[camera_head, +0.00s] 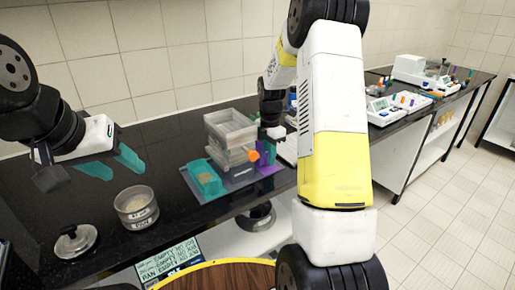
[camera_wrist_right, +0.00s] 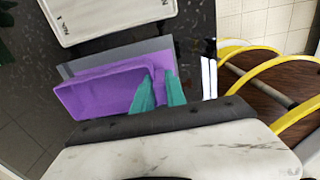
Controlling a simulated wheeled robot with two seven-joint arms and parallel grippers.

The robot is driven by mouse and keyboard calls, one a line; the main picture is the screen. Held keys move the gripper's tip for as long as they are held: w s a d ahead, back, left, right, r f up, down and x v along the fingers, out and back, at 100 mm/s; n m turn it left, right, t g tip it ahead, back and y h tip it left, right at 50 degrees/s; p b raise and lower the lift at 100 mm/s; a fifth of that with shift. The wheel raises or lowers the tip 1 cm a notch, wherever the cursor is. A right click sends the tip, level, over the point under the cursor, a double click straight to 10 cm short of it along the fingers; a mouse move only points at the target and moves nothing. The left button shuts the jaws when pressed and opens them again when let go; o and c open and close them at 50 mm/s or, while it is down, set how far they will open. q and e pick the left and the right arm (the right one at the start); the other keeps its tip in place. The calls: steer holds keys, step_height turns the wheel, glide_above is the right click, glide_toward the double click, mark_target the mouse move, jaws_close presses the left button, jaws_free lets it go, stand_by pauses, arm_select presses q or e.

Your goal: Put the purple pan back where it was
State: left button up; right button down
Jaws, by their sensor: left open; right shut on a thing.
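The purple pan (camera_wrist_right: 105,90) is a shallow open tray, seen empty in the right wrist view. My right gripper (camera_wrist_right: 160,92) is shut on its edge with teal fingers. In the head view the purple pan (camera_head: 268,166) is partly hidden behind an orange knob, at the right side of the stacked clear boxes (camera_head: 230,132). My left gripper (camera_head: 124,172) is open and empty, above the counter at the left.
A round clear container (camera_head: 136,208) and a metal lid (camera_head: 75,241) stand on the black counter at front left. More equipment fills the far counter (camera_head: 405,105). My right arm covers the middle right.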

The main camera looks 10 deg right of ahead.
steer(key=shift+f, duration=0.25)
steer(key=c, duration=1.4)
jaws_free()
steer(key=shift+o, duration=0.2)
step_height(320, 180, up, 13)
steer(key=s+a+r+m+t, duration=0.2)
steer(key=s+a+r+m, duration=0.1)
steer(key=s+r+m, duration=0.3)
steer(key=s+a+r+m+t+y, duration=0.1)
steer(key=s+a+m+t, duration=0.1)
steer(key=s+m, duration=0.5)
steer(key=s+a+r+m+t+y, duration=0.1)
steer(key=s+a+r+m+t, duration=0.1)
steer(key=s+m, duration=0.6)
steer(key=shift+s+a, duration=0.85)
steer(key=shift+s, duration=2.05)
